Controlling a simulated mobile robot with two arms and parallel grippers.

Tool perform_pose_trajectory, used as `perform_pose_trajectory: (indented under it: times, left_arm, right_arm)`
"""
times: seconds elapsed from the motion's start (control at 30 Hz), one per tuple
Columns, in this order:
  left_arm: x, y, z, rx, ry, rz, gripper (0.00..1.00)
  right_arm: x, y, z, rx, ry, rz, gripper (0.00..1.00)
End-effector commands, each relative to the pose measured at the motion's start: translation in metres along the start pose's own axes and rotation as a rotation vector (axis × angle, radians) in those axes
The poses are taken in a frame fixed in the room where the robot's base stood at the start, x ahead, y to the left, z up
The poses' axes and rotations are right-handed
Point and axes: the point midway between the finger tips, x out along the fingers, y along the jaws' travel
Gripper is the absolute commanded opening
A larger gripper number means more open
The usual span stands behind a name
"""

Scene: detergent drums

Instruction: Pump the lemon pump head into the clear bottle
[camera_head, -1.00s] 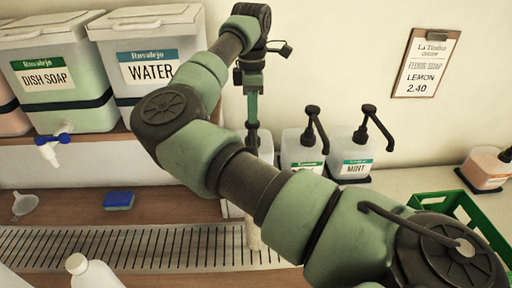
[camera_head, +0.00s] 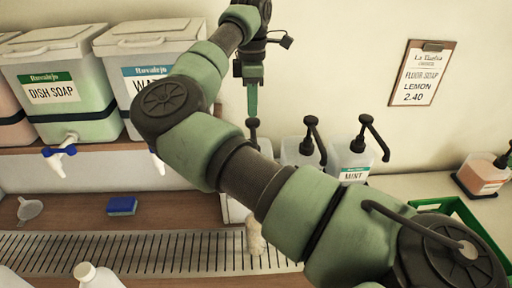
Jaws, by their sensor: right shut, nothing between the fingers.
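Three pump containers stand along the wall. The left one's dark pump head (camera_head: 253,126) is directly under my right gripper (camera_head: 252,112), which points down and is shut with nothing in it. They look touching or nearly so. My right arm hides most of that container, and its label cannot be read. The middle container (camera_head: 291,151) and the right one, labelled MINT (camera_head: 352,160), have dark pump heads too. A pale bottle-like object (camera_head: 254,236) stands on the grating below the left pump, partly behind my arm; I cannot tell if it is the clear bottle. My left gripper is not in view.
Drums labelled DISH SOAP (camera_head: 65,112) and WATER (camera_head: 131,70) stand on a shelf at left. A green crate (camera_head: 465,212) is at right, a price clipboard (camera_head: 421,72) above.

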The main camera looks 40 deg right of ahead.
Motion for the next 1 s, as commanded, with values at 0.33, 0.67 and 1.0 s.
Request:
perform_pose_trajectory:
  times: [0.33,0.67,1.0]
  left_arm:
    - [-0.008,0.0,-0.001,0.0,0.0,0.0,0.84]
    - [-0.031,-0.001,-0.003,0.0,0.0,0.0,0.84]
    - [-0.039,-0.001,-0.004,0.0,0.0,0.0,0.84]
  right_arm:
    - [-0.012,0.0,0.0,0.0,0.0,0.002,0.0]
    - [-0.046,0.0,0.0,0.001,0.001,0.001,0.0]
    - [-0.06,0.0,0.0,0.0,0.0,0.0,0.0]
